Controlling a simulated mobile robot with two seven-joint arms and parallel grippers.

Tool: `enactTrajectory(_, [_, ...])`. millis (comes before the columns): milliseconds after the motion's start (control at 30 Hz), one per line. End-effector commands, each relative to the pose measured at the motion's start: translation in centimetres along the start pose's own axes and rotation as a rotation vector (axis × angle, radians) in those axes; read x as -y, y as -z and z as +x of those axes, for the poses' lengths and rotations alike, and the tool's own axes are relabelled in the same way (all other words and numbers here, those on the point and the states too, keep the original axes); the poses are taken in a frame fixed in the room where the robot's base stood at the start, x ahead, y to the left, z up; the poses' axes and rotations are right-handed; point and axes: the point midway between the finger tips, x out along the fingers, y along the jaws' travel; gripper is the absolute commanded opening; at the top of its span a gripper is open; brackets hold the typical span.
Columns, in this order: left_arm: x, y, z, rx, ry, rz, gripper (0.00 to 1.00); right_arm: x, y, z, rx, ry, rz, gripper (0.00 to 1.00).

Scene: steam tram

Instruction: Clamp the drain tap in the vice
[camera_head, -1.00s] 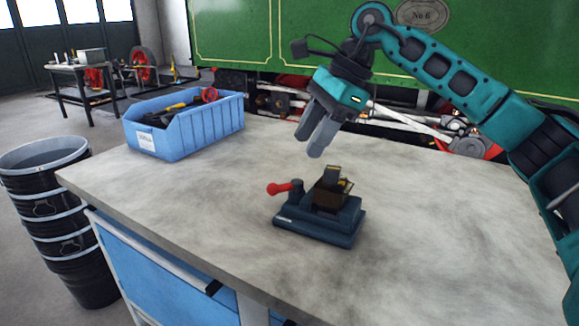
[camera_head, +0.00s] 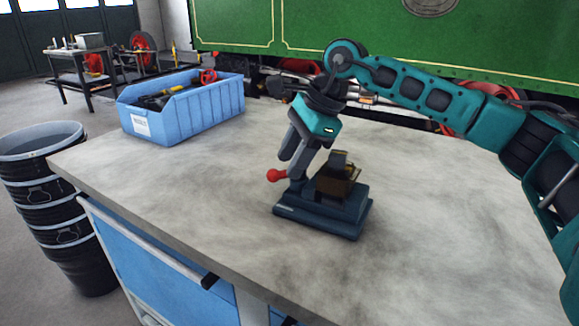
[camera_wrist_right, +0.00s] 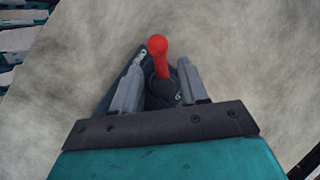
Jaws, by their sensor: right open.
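The vice (camera_head: 318,222) is a dark blue block on the worktop, with brown jaws on top. A small brass-coloured piece (camera_head: 352,172), apparently the drain tap, shows at the jaws; its seating is hard to see. The vice's lever has a red knob (camera_head: 277,175) pointing left. My right gripper (camera_head: 290,167) is open and points down at the lever. In the right wrist view the red lever (camera_wrist_right: 160,58) lies between the two open fingers (camera_wrist_right: 163,76), with no clear grip on it. My left gripper is out of view.
A blue bin (camera_head: 185,122) with tools stands at the back left of the worktop (camera_head: 170,190). Black stacked buckets (camera_head: 55,200) stand on the floor to the left. The green tram side (camera_head: 330,30) rises behind. The worktop around the vice is clear.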

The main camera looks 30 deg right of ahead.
Motion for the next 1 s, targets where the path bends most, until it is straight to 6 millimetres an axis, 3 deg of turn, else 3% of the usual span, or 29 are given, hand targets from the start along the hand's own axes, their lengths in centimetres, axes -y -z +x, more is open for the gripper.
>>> enactTrajectory(200, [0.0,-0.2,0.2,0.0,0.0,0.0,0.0,0.0,0.0,1.6,0.0,0.0,0.001,0.43])
enactTrajectory(467, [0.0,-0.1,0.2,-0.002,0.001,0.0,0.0,0.0,0.0,1.7,0.0,0.0,0.001,0.43])
enactTrajectory(933, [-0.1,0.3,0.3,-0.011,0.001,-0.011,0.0,0.0,0.0,1.7,0.0,0.0,0.0,0.0])
enactTrajectory(1000, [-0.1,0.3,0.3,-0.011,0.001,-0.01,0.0,0.0,0.0,1.7,0.0,0.001,0.0,0.0])
